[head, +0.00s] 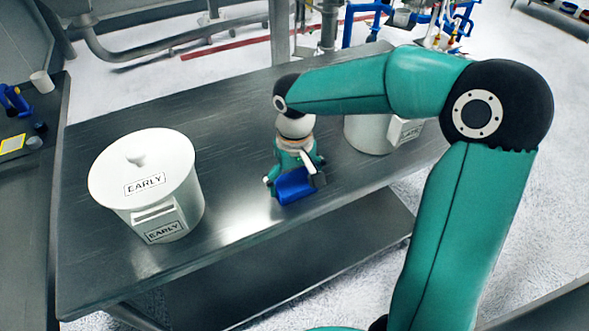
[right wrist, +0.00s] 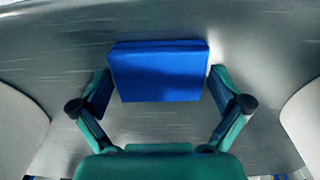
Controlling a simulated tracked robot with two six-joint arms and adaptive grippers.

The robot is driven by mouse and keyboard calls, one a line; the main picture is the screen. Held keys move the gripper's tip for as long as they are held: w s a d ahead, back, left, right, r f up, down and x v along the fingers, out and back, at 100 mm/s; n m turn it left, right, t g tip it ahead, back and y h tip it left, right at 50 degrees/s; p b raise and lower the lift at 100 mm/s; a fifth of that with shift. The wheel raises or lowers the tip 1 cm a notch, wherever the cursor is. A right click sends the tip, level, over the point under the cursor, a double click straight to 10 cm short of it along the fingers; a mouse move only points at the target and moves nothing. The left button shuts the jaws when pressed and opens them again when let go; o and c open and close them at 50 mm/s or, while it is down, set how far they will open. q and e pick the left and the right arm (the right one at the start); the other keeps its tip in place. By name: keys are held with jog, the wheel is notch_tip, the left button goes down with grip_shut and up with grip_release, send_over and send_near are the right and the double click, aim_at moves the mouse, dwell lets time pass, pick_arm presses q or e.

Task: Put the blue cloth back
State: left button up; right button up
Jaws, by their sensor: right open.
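The blue cloth (head: 295,186) is a folded block on the dark metal table, near its front edge in the head view. It also shows in the right wrist view (right wrist: 158,70), just ahead of and between the fingers. My right gripper (head: 292,180) points down over the cloth with its jaws wide. In the right wrist view its fingers (right wrist: 161,86) stand on either side of the cloth's near part, and nothing is clamped. Whether a finger touches the cloth I cannot tell. My left gripper is not in view.
A white lidded bin marked EARLY (head: 150,190) stands left on the metal table (head: 240,210). A second white bin (head: 368,133) stands right, partly behind my right arm. Another table (head: 30,200) at far left holds a white cup (head: 42,82) and small items. Pipes run behind.

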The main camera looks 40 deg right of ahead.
aim_at(295, 182)
notch_tip(295, 182, up, 12)
jog(key=shift+p, duration=0.45)
dwell(0.4)
